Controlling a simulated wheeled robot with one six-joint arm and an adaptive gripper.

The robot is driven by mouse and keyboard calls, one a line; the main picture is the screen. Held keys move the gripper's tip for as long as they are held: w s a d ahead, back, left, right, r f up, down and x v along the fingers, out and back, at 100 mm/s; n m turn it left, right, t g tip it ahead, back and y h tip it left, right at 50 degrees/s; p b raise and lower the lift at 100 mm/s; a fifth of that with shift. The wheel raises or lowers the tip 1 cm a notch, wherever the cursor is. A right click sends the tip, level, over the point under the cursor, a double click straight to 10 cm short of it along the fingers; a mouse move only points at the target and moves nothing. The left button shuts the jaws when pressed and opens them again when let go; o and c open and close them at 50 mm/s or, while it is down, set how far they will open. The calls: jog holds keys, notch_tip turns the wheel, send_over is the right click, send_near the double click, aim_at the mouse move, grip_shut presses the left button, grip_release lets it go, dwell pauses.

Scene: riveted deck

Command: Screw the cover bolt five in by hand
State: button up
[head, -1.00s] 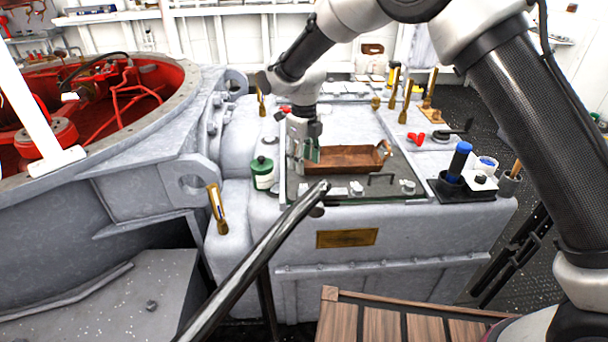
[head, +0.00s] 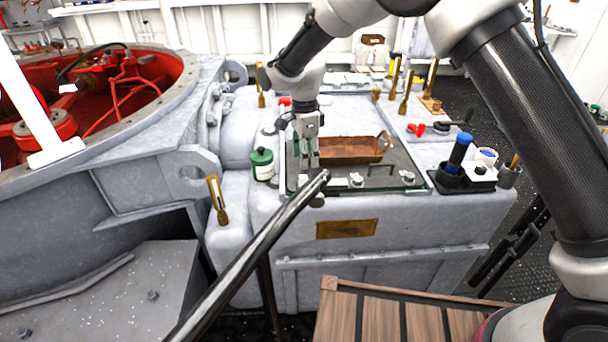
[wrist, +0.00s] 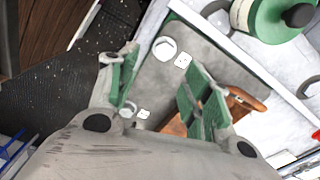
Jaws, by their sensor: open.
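The grey cover plate (head: 385,183) lies on top of the pale housing, with bright bolts along its front edge. One bolt (head: 357,180) sits near the middle and another bolt (head: 408,178) near the right corner. I cannot tell which is bolt five or how deep any sits. My gripper (head: 309,162) is open, pointing down over the plate's left front part, beside the copper tray (head: 350,150). In the wrist view its green-padded fingers (wrist: 160,78) stand apart with nothing between them. A round bolt head (wrist: 165,48) shows beyond the fingertips. Smaller bright pieces (wrist: 143,114) lie nearer the left finger.
A green can (head: 262,165) stands left of the plate. A dark holder (head: 450,187) with a blue-handled tool is at the right. A dark bar (head: 250,255) crosses in front, its tip near the plate's front edge. A handle (head: 382,168) rises from the plate.

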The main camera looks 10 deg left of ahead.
jog(key=n, duration=0.6)
jog(key=shift+f+n, duration=0.4)
jog(key=n, duration=0.3)
jog(key=shift+f+n, duration=0.1)
jog(key=shift+n, duration=0.2)
jog(key=n, duration=0.6)
jog(key=shift+w+a+f, duration=0.1)
jog(key=n, duration=0.6)
jog(key=shift+a+n, duration=0.1)
jog(key=shift+n, duration=0.3)
notch_tip(320, 180, down, 8)
jog(key=shift+r, duration=0.1)
jog(key=c, duration=1)
jog(key=m, duration=0.5)
jog(key=shift+w, duration=0.1)
jog(key=shift+c, duration=0.2)
